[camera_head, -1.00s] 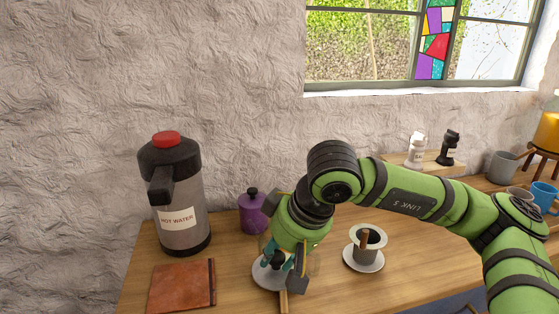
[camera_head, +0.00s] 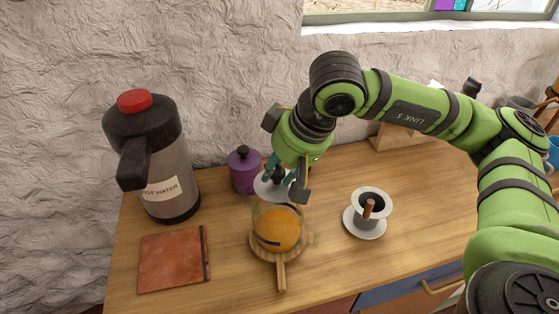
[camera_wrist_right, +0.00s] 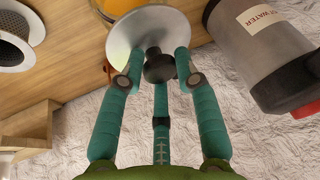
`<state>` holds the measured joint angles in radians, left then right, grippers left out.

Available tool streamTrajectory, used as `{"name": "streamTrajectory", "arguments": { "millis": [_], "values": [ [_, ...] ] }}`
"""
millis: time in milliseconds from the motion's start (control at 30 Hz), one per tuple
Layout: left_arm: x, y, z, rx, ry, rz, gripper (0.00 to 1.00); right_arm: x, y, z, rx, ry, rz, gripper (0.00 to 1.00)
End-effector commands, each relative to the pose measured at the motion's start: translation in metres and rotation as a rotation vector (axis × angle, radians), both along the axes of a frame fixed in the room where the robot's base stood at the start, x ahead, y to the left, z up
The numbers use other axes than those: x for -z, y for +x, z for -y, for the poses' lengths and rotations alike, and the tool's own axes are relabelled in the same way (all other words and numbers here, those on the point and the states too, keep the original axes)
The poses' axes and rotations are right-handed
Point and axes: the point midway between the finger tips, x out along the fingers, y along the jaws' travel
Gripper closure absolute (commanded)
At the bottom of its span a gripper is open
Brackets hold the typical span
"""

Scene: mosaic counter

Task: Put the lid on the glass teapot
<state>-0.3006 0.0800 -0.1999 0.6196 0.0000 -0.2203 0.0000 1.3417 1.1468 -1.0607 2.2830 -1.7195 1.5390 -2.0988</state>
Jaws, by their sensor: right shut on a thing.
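The glass teapot (camera_head: 279,229) is round, holds orange liquid and sits on a round wooden trivet with a handle (camera_head: 281,276) in the head view. Its top shows no lid on it. The lid (camera_head: 266,190) is a pale grey disc with a black knob. My right gripper (camera_head: 281,176) is shut on the lid's knob and holds the disc just behind and above the teapot; the exact gap cannot be told. In the right wrist view the fingers pinch the knob (camera_wrist_right: 159,67) at the lid's disc (camera_wrist_right: 150,30), and part of the teapot (camera_wrist_right: 120,6) shows beyond. My left gripper is out of view.
A hot water dispenser (camera_head: 165,165) stands at the left, with a brown notebook (camera_head: 172,259) in front. A purple canister (camera_head: 243,172) is close behind the lid. A dripper on a white saucer (camera_head: 367,222) stands right of the teapot. The counter's front is bare.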

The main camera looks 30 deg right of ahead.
Motion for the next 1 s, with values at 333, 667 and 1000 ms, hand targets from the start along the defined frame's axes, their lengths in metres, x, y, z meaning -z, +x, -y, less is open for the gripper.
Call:
{"name": "streamTrajectory", "arguments": {
  "millis": [333,667,1000],
  "values": [
    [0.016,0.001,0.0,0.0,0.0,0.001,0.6,0.034,0.0,0.001,0.003,-0.001,0.0,1.0],
    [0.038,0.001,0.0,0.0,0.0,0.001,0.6,0.051,0.0,0.0,0.001,0.0,0.001,1.0],
    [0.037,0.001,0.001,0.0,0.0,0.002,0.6,0.05,0.0,0.0,0.0,0.0,0.0,1.0]
  ]
}}
